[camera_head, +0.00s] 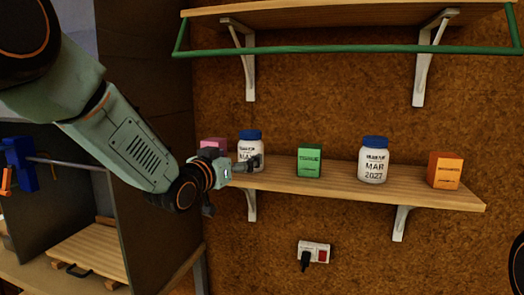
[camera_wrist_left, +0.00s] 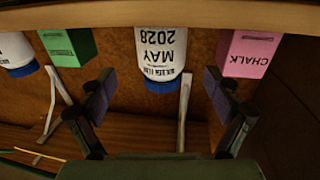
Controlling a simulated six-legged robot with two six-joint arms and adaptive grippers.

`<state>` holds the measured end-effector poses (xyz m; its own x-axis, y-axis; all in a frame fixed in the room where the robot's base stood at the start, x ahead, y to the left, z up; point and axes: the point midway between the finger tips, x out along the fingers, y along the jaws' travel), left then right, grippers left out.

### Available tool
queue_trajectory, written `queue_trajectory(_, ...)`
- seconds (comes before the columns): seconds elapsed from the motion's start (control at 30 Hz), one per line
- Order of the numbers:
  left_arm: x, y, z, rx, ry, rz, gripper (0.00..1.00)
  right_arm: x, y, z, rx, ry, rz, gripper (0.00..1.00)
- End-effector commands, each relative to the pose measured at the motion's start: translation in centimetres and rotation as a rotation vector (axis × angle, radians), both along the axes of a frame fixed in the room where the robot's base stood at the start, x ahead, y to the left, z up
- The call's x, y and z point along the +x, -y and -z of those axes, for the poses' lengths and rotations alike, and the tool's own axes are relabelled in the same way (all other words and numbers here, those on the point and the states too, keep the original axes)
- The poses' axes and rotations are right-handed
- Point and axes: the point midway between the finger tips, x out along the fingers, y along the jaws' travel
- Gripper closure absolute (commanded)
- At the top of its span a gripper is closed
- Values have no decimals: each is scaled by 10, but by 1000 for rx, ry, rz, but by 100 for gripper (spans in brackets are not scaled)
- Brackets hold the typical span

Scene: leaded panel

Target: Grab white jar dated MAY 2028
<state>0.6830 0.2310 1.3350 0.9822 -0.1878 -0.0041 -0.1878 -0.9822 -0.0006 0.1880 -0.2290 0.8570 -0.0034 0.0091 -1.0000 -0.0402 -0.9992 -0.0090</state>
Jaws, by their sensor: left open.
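The white jar dated MAY 2028 (camera_wrist_left: 160,50) has a blue lid and appears upside down in the left wrist view. In the head view the same jar (camera_head: 249,146) stands on the lower shelf, its lower part partly covered by my gripper. My left gripper (camera_head: 248,164) is open in front of it. In the left wrist view the fingers of my left gripper (camera_wrist_left: 157,88) are spread, with the jar in line with the gap between them. A second white jar (camera_head: 373,162), dated MAR 2027, stands further right. My right gripper is not in view.
On the lower shelf (camera_head: 330,190), a pink CHALK box (camera_wrist_left: 247,53) is beside the jar. A green box (camera_head: 309,161) stands between the jars, and an orange box (camera_head: 445,171) is at the right. An upper shelf (camera_head: 340,14) with a green rail hangs above.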

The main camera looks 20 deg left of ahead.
Motion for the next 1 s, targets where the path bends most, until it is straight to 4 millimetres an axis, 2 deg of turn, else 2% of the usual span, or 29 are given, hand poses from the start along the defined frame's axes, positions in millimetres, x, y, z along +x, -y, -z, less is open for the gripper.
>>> queue_trajectory(0.43, 27, 5, -2, 1, -1, 0, 10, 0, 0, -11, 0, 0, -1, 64)
queue_trajectory(0.63, 54, 11, -5, 1, -1, 2, 10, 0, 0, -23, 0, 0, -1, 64)
queue_trajectory(0.8, 70, 15, -4, 0, 1, 2, 10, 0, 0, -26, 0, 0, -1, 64)
queue_trajectory(1.0, 75, 17, -3, -1, 0, 3, 10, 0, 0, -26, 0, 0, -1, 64)
